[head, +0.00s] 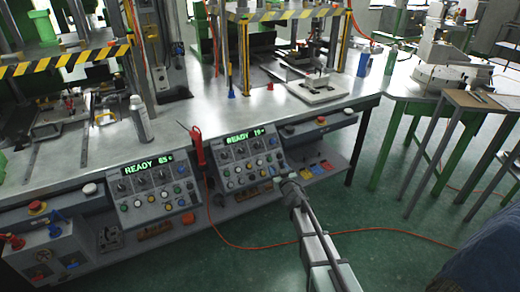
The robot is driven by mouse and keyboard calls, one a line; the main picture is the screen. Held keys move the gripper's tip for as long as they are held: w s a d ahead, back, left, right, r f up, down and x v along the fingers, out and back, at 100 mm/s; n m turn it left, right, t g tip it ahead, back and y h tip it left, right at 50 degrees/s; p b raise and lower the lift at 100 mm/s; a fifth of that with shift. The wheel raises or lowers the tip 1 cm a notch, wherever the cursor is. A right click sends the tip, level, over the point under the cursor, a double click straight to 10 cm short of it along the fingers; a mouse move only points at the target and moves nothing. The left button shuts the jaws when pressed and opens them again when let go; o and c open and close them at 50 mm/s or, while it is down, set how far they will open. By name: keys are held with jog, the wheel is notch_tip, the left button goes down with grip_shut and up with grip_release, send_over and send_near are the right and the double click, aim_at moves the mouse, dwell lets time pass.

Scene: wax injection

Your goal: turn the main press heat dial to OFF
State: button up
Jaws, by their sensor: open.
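Two sloped grey control panels sit along the front of the steel bench. The left panel (158,190) has a lit green display reading READY and about 65. The right panel (250,160) has a lit display reading READY and about 19. Each carries small dark dials and several coloured buttons. The labels and pointer positions are too small to read, so I cannot tell which dial is the main press heat dial. My gripper (280,181) is open, just in front of the right panel's lower right corner. Its fingers are small and partly hidden by my wrist.
A red-handled tool (197,146) stands between the panels, with an orange cord running to the floor. A spray can (140,119) stands on the bench (190,112) edge. Striped press frames rise behind. Green floor is open.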

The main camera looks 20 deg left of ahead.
aim_at(258, 146)
jog(key=w+a+r+y, duration=0.1)
jog(key=w+a, duration=0.2)
jog(key=w+a+y, duration=0.1)
jog(key=w+a, duration=0.2)
jog(key=a, duration=0.1)
jog(key=w+a+r+y, duration=0.1)
jog(key=w+a, duration=0.2)
jog(key=a, duration=0.1)
jog(key=shift+w+r+m, duration=0.1)
jog(key=shift+r+m, duration=0.25)
jog(key=shift+m, duration=0.05)
jog(key=c, duration=1.1)
